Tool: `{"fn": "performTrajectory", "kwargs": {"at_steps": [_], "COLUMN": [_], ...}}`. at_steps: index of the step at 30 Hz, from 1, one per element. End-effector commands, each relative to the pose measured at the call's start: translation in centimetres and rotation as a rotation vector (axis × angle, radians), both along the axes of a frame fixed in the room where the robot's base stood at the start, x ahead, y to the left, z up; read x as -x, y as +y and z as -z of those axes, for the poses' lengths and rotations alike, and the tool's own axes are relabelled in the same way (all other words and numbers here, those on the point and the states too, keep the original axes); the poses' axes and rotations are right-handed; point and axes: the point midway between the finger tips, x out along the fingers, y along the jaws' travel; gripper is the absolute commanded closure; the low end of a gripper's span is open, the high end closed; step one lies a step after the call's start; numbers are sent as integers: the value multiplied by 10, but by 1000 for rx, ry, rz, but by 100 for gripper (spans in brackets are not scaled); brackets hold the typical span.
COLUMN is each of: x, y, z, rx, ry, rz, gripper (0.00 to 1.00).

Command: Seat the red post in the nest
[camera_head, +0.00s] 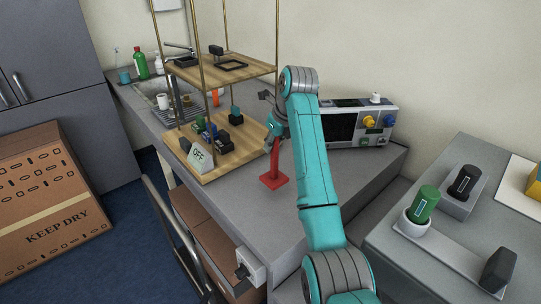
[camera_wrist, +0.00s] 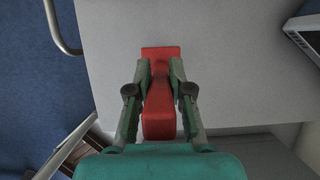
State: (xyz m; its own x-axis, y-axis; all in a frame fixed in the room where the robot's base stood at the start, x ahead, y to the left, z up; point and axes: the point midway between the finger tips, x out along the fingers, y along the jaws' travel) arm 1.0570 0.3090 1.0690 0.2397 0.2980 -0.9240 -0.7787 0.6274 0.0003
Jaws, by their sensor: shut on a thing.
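The red post (camera_head: 275,160) is a slim upright bar on a square red foot, over the grey bench in front of the wooden shelf. My gripper (camera_head: 276,138) is shut on its upper part. In the wrist view my gripper (camera_wrist: 161,70) has a finger on each side of the red post (camera_wrist: 158,112), with its foot beyond the fingertips. I cannot tell whether the foot touches the bench. A black square frame (camera_head: 232,67) lies on the upper shelf; I cannot tell whether it is the nest.
The wooden shelf (camera_head: 222,160) with brass rods stands left of my gripper, holding small blocks and an OFF sign (camera_head: 202,158). An instrument box (camera_head: 357,126) stands behind my arm. A right-hand table carries a green cylinder (camera_head: 423,204) and a black one (camera_head: 464,181).

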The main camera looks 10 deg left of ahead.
Motion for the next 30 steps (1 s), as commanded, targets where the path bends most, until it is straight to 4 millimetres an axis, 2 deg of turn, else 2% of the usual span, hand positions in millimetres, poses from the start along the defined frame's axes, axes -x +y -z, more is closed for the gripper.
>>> {"fn": "performTrajectory", "kwargs": {"at_steps": [10, 24, 25, 27, 30], "x": [0, 0, 0, 0, 0], "y": [0, 0, 0, 0, 0], "z": [42, 49, 49, 49, 49], "rx": [0, 0, 0, 0, 0], "ry": [1, 0, 0, 0, 0], "rz": [0, -1, -1, -1, -1], "gripper": [100, 100, 73, 55, 55]}}
